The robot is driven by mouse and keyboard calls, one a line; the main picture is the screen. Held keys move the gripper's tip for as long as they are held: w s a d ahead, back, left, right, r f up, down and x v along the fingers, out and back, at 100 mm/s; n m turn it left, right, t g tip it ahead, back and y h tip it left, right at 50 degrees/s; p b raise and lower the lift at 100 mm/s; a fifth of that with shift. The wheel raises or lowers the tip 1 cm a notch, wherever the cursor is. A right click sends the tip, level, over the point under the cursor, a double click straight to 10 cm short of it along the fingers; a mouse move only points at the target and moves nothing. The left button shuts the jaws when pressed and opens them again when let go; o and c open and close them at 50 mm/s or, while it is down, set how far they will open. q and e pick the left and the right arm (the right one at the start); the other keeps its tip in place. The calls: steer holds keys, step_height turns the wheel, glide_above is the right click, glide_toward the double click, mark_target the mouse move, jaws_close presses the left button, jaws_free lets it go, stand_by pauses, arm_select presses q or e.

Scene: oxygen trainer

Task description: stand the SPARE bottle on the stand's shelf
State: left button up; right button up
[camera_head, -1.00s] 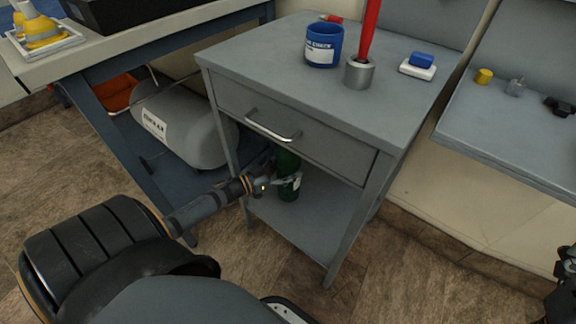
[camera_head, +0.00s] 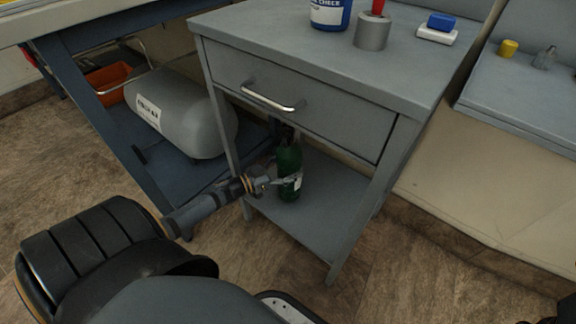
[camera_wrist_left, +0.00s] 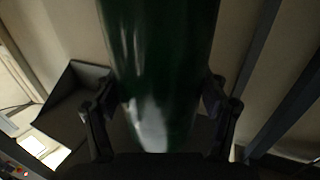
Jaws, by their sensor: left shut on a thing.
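The green bottle (camera_head: 289,172) stands upright at the stand's lower shelf (camera_head: 325,218), under the drawer. A pale label shows low on its side. My left gripper (camera_head: 283,182) reaches in from the left and is shut on the bottle. In the left wrist view the bottle (camera_wrist_left: 160,60) fills the middle, with a finger of the left gripper (camera_wrist_left: 160,112) on each side. I cannot tell whether the bottle's base touches the shelf. The grey stand (camera_head: 300,105) has a drawer with a metal handle. My right gripper is not clearly in view.
On the stand's top are a blue-and-white tub (camera_head: 329,14), a grey holder (camera_head: 372,32) and a blue-and-white block (camera_head: 437,30). A grey tank (camera_head: 183,112) lies under the bench at left. The stand's front legs flank the shelf opening. The shelf's right part is clear.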

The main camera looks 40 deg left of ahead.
arm_select(q)
steer(key=shift+w+d+r, duration=0.15)
steer(key=shift+r, duration=0.1)
steer(key=o, duration=1.8)
steer(key=shift+f, duration=0.25)
